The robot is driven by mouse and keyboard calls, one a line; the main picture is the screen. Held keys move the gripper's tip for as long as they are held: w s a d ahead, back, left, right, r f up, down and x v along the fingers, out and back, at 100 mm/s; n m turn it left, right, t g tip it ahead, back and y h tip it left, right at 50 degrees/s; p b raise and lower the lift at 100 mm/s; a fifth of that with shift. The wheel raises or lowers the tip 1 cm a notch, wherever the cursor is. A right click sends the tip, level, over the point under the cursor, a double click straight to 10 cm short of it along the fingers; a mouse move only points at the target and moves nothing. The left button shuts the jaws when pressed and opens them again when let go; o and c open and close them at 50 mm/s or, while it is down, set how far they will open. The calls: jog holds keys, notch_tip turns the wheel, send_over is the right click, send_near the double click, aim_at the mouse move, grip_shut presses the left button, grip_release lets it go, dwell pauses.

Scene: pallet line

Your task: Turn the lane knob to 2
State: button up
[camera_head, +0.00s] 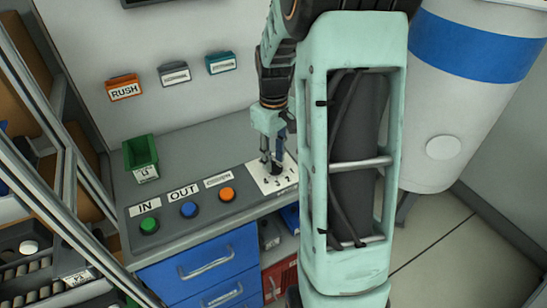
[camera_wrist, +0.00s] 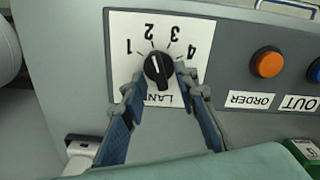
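The lane knob (camera_wrist: 158,68) is black and round with a raised grip bar and a pale mark. It sits on a white plate (camera_wrist: 120,25) numbered 1 to 4, upside down in the wrist view. The bar tilts slightly, its upper end roughly toward 2; I cannot tell surely which end is the pointer. My gripper (camera_wrist: 161,80) is open, one finger on each side of the knob, with a gap visible at least on the left. In the head view my gripper (camera_head: 273,160) points down over the plate (camera_head: 264,183) and mostly hides the knob.
Green (camera_head: 149,225), blue (camera_head: 189,209) and orange (camera_head: 227,194) buttons stand left of the plate on the grey console. A green bin (camera_head: 140,153) is behind them. Blue drawers (camera_head: 205,262) lie below. A large white drum (camera_head: 460,90) stands at right.

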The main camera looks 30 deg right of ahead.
aim_at(274, 162)
notch_tip(274, 162, up, 12)
jog(key=shift+f, duration=0.15)
dwell(0.6)
